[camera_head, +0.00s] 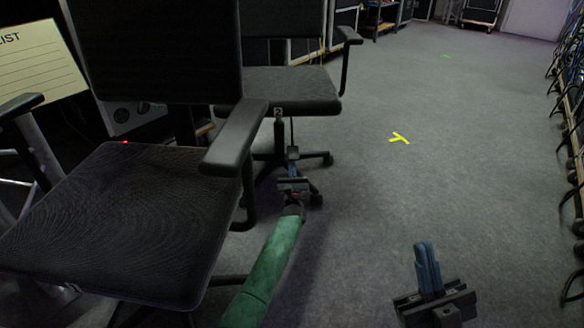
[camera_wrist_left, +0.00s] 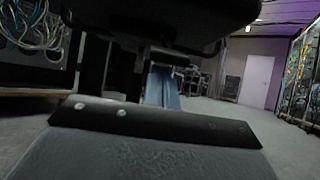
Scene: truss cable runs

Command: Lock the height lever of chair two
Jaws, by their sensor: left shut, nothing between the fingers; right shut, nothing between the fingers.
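The far chair (camera_head: 290,90), black with a padded seat, stands beyond the near chair and has a small light mark, perhaps a 2, at its seat's front edge (camera_head: 278,112). A thin dark rod below that edge may be its height lever (camera_head: 291,130); its position is unclear. My left gripper (camera_head: 292,154) is shut and empty, just below that seat edge and close to the rod. In the left wrist view, the blue fingers (camera_wrist_left: 161,88) point under the dark seat (camera_wrist_left: 165,18); contact cannot be told. My right gripper (camera_head: 426,265) is shut and empty over open floor.
The near black chair (camera_head: 120,220) fills the left, its armrest (camera_head: 236,137) beside my left forearm. A list board (camera_head: 38,62) stands behind it. Cables on a truss (camera_head: 572,110) line the right. Grey floor with a yellow mark (camera_head: 399,138) is clear between.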

